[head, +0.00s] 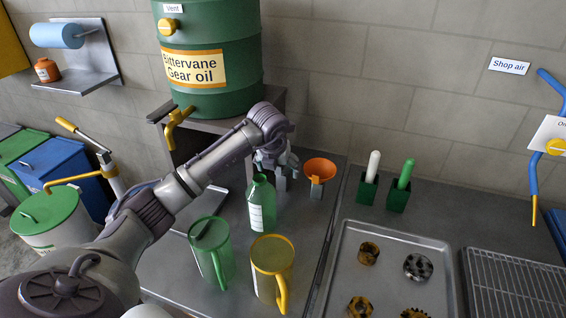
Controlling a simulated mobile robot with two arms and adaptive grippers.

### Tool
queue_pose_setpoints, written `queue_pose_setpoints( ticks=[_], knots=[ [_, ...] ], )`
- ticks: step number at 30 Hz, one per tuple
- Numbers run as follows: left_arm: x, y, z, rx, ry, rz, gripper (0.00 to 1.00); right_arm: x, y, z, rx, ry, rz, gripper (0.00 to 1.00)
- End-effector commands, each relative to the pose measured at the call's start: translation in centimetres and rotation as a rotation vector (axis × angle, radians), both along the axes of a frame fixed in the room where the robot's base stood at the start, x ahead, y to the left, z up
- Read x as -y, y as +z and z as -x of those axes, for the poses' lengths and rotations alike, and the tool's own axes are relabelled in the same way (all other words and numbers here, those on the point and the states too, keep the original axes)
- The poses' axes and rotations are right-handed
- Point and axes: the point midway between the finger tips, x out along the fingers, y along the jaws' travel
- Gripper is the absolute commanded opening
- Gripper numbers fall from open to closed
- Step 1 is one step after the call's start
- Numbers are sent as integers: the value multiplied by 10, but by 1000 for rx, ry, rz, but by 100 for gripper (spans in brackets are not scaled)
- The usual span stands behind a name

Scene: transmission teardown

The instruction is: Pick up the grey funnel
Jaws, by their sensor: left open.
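My left arm reaches in from the lower left, and its gripper (279,178) is open, pointing down over the back of the bench beside the orange funnel. I cannot clearly make out a grey funnel; grey shapes around the fingers are hard to tell apart from the gripper, which hides what is behind it. An orange funnel (320,168) sits in a small grey holder just right of the gripper. A green bottle (261,205) with a white label stands just in front and left of the gripper. My right gripper is not in view.
A green jug (211,252) and a yellow-topped jug (272,255) stand in front. A green oil drum (210,55) with a yellow tap stands behind. A tray (395,240) with several gears, two brushes in green holders and a wire rack (515,285) are at right.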

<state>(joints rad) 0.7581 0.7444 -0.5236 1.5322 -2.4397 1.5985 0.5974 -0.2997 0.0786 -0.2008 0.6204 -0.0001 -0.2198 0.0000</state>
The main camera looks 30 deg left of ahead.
Motion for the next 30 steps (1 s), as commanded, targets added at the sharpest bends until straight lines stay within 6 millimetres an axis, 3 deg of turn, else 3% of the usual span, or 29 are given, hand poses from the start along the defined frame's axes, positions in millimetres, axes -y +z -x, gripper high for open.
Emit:
queue_pose_setpoints(
  ticks=[7,24,30],
  knots=[
    [0,-3,-1,0,0,-1,92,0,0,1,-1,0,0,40],
    [-1,-2,-1,0,0,-1,0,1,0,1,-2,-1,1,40],
    [-1,-2,-1,1,0,0,0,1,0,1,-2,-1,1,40]
  ],
)
